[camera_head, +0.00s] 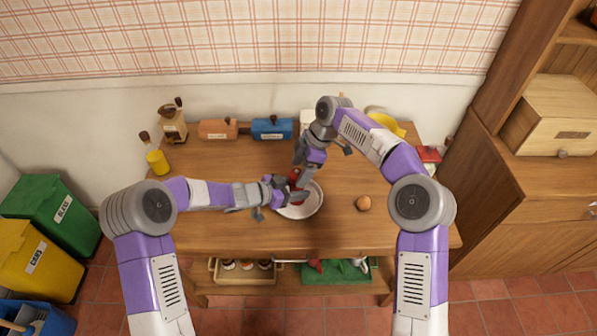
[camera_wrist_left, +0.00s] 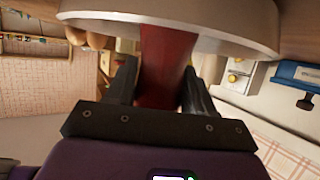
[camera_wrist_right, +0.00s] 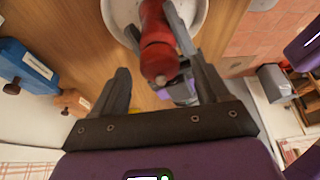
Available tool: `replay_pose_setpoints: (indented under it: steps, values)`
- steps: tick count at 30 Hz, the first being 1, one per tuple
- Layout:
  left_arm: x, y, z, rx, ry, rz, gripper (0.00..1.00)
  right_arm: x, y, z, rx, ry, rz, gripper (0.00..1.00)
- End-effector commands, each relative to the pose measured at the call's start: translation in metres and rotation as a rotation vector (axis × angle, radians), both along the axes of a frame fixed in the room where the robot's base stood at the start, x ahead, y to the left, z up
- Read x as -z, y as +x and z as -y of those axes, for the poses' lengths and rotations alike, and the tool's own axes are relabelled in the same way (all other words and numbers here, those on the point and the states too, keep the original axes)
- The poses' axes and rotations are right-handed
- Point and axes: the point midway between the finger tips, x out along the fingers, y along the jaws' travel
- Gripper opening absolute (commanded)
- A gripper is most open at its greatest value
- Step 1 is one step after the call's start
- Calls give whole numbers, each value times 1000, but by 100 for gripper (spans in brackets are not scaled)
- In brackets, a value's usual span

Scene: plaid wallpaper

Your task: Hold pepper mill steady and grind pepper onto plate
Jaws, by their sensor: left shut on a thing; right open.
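The red pepper mill (camera_head: 294,178) stands over the white round plate (camera_head: 312,206) on the wooden table. My left gripper (camera_head: 288,194) is shut around the mill's body, which shows between its fingers in the left wrist view (camera_wrist_left: 165,65). The plate's rim (camera_wrist_left: 265,38) shows just beyond it. My right gripper (camera_head: 299,163) is open above the mill. In the right wrist view the mill's rounded top (camera_wrist_right: 160,65) lies between the spread fingers, closer to the right one. I cannot tell whether that finger touches it. Part of the plate is hidden by the left gripper.
A blue box (camera_head: 272,129), an orange-brown box (camera_head: 218,129), a wooden grinder (camera_head: 172,122) and a yellow bottle (camera_head: 157,161) line the back and left. The table's front is clear.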

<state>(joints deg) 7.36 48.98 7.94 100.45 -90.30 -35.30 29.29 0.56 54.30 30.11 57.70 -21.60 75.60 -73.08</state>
Motion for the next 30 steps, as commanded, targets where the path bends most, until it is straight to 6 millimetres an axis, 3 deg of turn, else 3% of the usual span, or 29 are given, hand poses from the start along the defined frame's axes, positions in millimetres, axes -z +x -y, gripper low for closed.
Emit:
replay_pose_setpoints:
  steps: [6, 15, 26, 30]
  values:
    - [-1, 0, 0, 0, -1, 0, 18, 15, -1, -6, 0, 1, 1, 75]
    - [-1, 0, 0, 0, -1, 0, 18, 16, -1, -7, 0, 0, 1, 74]
    - [-1, 0, 0, 0, -1, 0, 18, 16, -1, -7, 0, 0, 1, 19]
    - [-1, 0, 0, 0, 0, 1, 18, 16, -1, -7, 6, -1, 1, 19]
